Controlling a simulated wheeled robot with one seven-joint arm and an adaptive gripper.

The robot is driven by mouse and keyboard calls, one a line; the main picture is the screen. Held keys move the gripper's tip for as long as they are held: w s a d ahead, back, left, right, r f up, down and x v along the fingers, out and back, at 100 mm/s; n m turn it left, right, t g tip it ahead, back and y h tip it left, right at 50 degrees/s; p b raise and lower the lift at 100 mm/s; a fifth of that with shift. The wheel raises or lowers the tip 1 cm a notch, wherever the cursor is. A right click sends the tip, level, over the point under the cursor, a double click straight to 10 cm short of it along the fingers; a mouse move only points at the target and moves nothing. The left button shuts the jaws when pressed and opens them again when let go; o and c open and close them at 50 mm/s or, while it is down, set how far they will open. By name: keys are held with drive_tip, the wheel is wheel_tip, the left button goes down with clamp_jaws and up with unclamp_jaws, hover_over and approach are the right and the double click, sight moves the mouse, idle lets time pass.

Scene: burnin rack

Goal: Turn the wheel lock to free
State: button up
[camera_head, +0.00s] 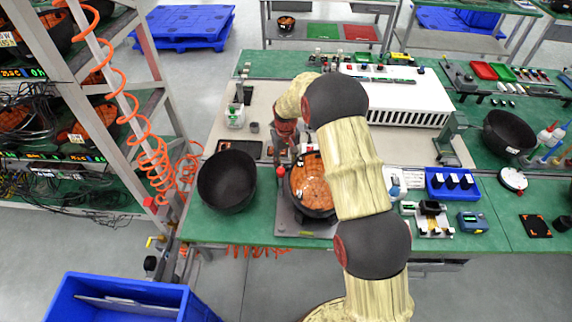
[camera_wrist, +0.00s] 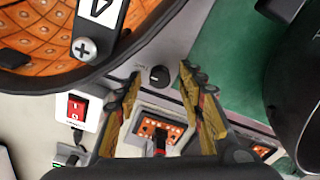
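A small round black knob (camera_wrist: 159,76) sits on a light grey plate, with tiny marks beside it that I cannot read. It may be the wheel lock; I cannot be sure. My gripper (camera_wrist: 160,74) is open, its two yellow-and-black fingers apart. The knob shows between the fingertips; I cannot tell how far beyond them it lies. In the head view my gripper (camera_head: 287,155) points down beside a black bowl-shaped part with an orange inside (camera_head: 313,184), which stands on a grey base (camera_head: 290,222). My arm hides part of both.
The orange-lined part fills the wrist view's upper left, with a white label (camera_wrist: 100,12). A red switch (camera_wrist: 76,107) and an orange panel (camera_wrist: 160,130) lie nearby. An empty black bowl (camera_head: 227,181) stands left on the green bench.

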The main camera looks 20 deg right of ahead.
drive_tip(key=shift+c, duration=0.2)
clamp_jaws()
idle(0.3)
